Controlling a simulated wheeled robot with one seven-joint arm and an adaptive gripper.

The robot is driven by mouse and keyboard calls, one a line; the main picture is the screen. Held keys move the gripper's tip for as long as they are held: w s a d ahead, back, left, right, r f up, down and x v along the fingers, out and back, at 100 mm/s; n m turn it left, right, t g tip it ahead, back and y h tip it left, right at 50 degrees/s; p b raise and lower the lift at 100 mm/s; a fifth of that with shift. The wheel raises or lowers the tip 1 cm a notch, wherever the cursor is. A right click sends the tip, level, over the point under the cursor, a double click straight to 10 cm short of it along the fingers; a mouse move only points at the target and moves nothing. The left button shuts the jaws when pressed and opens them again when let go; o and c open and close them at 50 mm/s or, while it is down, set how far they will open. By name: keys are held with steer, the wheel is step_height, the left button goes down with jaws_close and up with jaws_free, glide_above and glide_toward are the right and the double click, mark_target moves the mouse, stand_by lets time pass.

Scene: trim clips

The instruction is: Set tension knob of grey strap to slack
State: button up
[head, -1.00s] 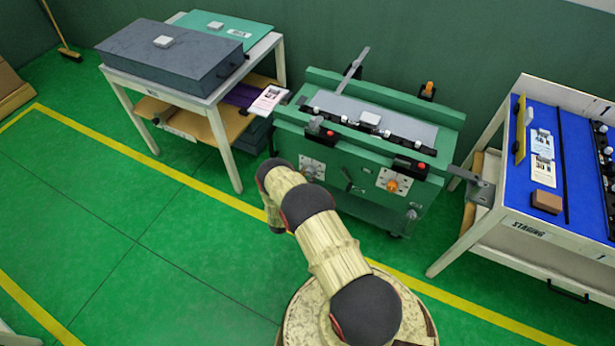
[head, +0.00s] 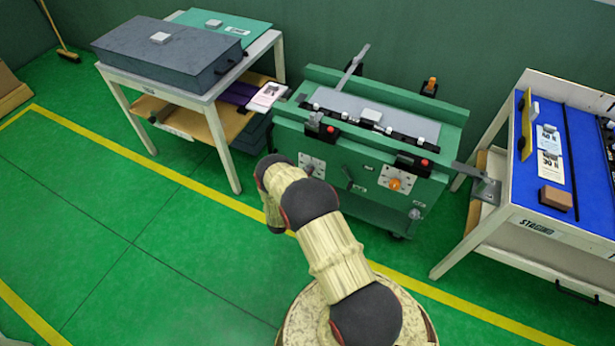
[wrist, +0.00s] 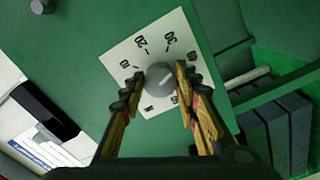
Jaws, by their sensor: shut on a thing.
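In the wrist view a round grey knob (wrist: 158,79) sits at the middle of a square white dial plate (wrist: 150,45) with black numerals, 20 and 30 readable among them. A pale line on the knob points to the upper right. My gripper (wrist: 160,73) has one finger on each side of the knob and is shut on it. In the head view the grey knob (head: 309,170) and its plate (head: 318,161) are on the left of the green bench's front (head: 350,165). There the gripper is hidden behind my arm.
A second plate with an orange knob (head: 395,184) is to the right on the same front. A handle (head: 350,178) sits between the plates. A table with a grey case (head: 165,55) stands left, and a blue-topped staging table (head: 540,195) stands right.

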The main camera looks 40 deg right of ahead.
steer(key=shift+w+n+b, duration=0.1)
steer(key=shift+n+b, duration=1.55)
steer(key=shift+n, duration=14.35)
steer(key=o, duration=1.2)
steer(key=shift+c, duration=0.2)
steer(key=shift+r, duration=0.1)
